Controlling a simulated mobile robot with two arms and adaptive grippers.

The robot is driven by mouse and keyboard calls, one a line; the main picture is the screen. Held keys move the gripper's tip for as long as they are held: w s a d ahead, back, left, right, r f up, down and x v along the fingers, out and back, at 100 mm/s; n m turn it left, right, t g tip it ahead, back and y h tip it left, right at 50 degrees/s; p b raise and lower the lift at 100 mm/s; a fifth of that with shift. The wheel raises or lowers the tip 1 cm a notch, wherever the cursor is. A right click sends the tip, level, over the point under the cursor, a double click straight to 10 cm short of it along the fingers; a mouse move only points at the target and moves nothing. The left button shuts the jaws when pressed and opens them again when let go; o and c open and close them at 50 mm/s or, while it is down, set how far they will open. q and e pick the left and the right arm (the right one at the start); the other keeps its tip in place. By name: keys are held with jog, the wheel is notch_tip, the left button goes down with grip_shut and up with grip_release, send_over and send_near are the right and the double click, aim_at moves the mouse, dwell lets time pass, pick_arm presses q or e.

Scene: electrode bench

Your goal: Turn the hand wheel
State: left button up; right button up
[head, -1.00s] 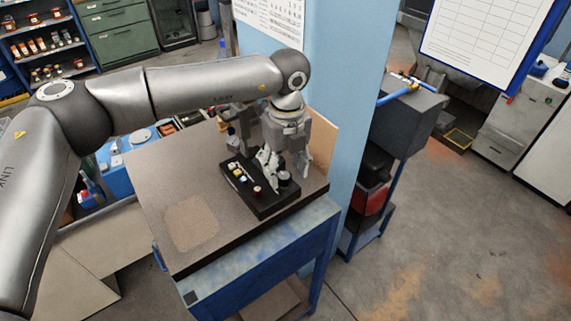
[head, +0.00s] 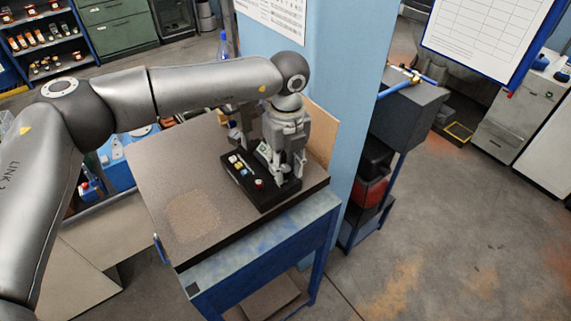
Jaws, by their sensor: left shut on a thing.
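A black control box (head: 265,203) lies on the bench top, with several small coloured buttons along its left part. The hand wheel, a small dark round knob on the right end of the box, is mostly hidden behind my fingers. My left gripper (head: 283,172) points down over that end of the box and is shut on the hand wheel. The contact itself is too small to see clearly. My right gripper is not in view.
The brown bench top (head: 155,185) is clear to the left of the box. A blue pillar (head: 345,100) stands close behind it on the right. A grey stand (head: 238,125) rises at the bench's back. Open floor lies to the right.

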pick_arm(q)
jog(key=shift+f+m+b, duration=0.15)
jog(key=shift+m+b, duration=0.15)
jog(key=shift+b, duration=0.3)
jog(key=m+b, duration=0.3)
jog(key=b, duration=0.2)
jog(key=shift+f+m, duration=0.1)
jog(key=shift+m, duration=0.2)
jog(key=shift+m+b, duration=1.2)
jog(key=shift+r+m+b, duration=0.3)
jog(key=shift+m+b, duration=0.05)
jog(key=shift+m, duration=0.15)
jog(key=o, duration=1)
